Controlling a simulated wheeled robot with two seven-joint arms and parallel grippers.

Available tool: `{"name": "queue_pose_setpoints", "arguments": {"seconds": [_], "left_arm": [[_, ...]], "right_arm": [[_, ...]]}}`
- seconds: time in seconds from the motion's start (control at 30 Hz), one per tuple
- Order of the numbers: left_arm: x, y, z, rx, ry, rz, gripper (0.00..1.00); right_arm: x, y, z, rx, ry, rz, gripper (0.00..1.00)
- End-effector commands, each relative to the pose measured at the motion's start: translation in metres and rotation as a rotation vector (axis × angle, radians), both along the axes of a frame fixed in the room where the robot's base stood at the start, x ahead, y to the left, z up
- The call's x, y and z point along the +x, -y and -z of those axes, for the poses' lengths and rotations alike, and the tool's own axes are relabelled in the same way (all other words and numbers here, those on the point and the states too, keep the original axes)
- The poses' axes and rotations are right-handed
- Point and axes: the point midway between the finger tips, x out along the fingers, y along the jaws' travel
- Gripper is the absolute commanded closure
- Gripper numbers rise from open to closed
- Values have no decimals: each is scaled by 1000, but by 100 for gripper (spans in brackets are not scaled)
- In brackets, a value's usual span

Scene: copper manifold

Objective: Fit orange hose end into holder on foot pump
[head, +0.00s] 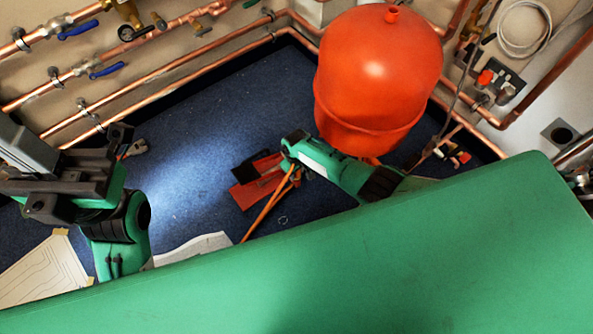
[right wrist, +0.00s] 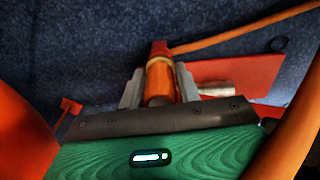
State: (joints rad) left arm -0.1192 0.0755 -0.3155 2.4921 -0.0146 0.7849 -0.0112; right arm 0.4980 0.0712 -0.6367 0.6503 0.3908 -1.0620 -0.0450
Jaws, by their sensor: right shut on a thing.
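The red foot pump (head: 245,193) lies on the blue floor in the head view, with a black pedal-like part. Its red plate (right wrist: 238,72) and a metal cylinder show at the right of the right wrist view. My right gripper (right wrist: 160,82) is shut on the orange hose end (right wrist: 160,76), a short thick orange piece between its grey fingers. A red part sits at the hose end's far tip; whether it is the holder I cannot tell. The orange hose (head: 262,214) runs down from beside the pump. My left gripper (head: 122,140) is at the left, away from the pump; its jaws are unclear.
A large red tank (head: 375,75) stands right behind the pump. Copper pipes (head: 180,70) with blue-handled valves line the wall. Paper sheets (head: 40,272) lie at lower left. A large green surface fills the bottom. Blue floor (head: 200,150) is free left of the pump.

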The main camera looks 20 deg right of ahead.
Motion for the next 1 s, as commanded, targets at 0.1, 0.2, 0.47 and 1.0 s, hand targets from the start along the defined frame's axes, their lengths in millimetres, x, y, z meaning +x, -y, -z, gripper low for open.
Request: {"name": "queue_pose_setpoints", "arguments": {"seconds": [0.1,0.2,0.47,1.0], "left_arm": [[0,0,3,0,0,0,100],[0,0,5,0,1,0,100],[-2,-1,8,-1,4,0,100],[-2,-1,9,-1,5,-1,100]], "right_arm": [[0,0,3,0,1,0,95],[0,0,5,0,1,0,95],[0,0,11,0,0,0,95],[0,0,12,0,0,0,41]]}}
